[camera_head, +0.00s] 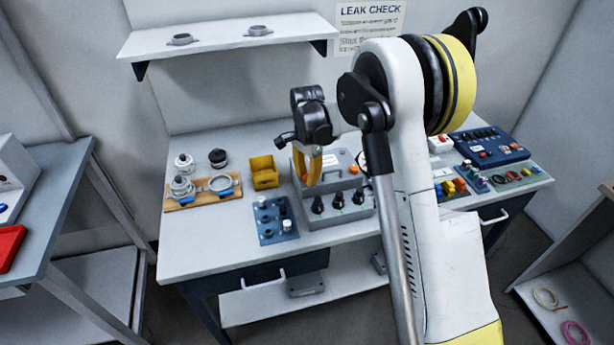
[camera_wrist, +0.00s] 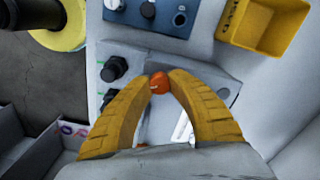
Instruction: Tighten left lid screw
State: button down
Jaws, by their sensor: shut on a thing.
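The grey sensor box (camera_head: 330,222) stands on the workbench, with a lid on top and several black knobs (camera_head: 338,201) along its front. An orange right lid screw (camera_head: 354,169) shows on the lid. My gripper (camera_head: 308,184) is over the left part of the box, its yellow fingers pointing down. In the wrist view, my gripper (camera_wrist: 159,80) is shut on an orange screw head, the left lid screw (camera_wrist: 159,84), held between both fingertips. The fingers hide this screw in the head view. Whether it is fully seated cannot be told.
A yellow bin (camera_head: 264,172) and a blue panel (camera_head: 276,219) with dark knobs stand left of the box. A wooden board (camera_head: 203,201) with metal fittings lies farther left. Blue units (camera_head: 488,147) and small parts are at right. A shelf (camera_head: 225,38) hangs above.

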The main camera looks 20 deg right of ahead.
aim_at(307, 177)
jog(key=m, duration=0.4)
jog(key=shift+m, duration=0.3)
dwell(0.3)
jog(key=c, duration=1.2)
grip_release()
jog(key=shift+r, duration=0.1)
notch_tip(307, 177, up, 12)
